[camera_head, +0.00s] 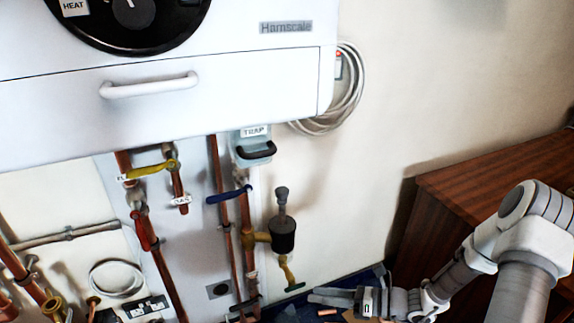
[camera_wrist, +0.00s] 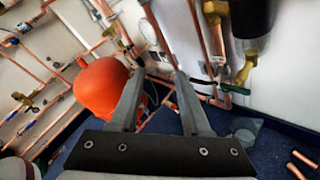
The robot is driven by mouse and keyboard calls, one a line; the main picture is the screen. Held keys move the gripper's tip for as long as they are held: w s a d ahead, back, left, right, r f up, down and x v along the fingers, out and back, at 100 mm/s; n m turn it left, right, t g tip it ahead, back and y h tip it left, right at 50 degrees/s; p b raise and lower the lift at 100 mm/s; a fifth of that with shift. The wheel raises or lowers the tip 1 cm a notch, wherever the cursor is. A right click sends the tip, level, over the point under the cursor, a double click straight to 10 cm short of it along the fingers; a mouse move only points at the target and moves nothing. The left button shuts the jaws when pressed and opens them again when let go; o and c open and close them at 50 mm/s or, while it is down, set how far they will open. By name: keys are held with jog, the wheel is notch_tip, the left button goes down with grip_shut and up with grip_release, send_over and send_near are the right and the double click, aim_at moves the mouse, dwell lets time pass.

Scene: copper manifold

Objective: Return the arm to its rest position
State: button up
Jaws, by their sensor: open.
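My gripper (camera_head: 335,297) reaches in from the lower right in the head view, low in front of the pipework and near the blue floor. In the wrist view its two grey fingers (camera_wrist: 154,92) are spread apart, with nothing held between them. My arm bends over in front of the wooden cabinet at the right. Copper pipes (camera_wrist: 152,30) and a black cylinder with brass fittings (camera_wrist: 252,18) lie beyond the fingertips. An orange rounded object (camera_wrist: 100,88) shows behind and left of the left finger, partly hidden by it.
A white boiler (camera_head: 190,70) hangs at the upper left, with a trap box (camera_head: 250,146) below it. Copper pipes with yellow (camera_head: 150,171) and blue (camera_head: 228,195) valve levers run beneath. The wooden cabinet (camera_head: 470,170) stands close to my arm. Loose copper pieces (camera_wrist: 300,160) lie on the floor.

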jog(key=s+d+r+n+h, duration=0.2)
jog(key=s+r+n+h, duration=0.35)
jog(key=r+n, duration=0.4)
jog(key=s+d+r+n+t+h, duration=0.1)
jog(key=s+r+n+h, duration=0.45)
jog(key=r+n, duration=0.45)
jog(key=s+d+r+n+h, duration=0.2)
jog(key=s+r+n+h, duration=0.2)
jog(key=s+r+n, duration=0.5)
jog(key=w+r+p, duration=0.3)
jog(key=r+p, duration=1.6)
jog(key=r, duration=0.2)
jog(key=shift+d+m, duration=0.2)
jog(key=shift+m, duration=0.15)
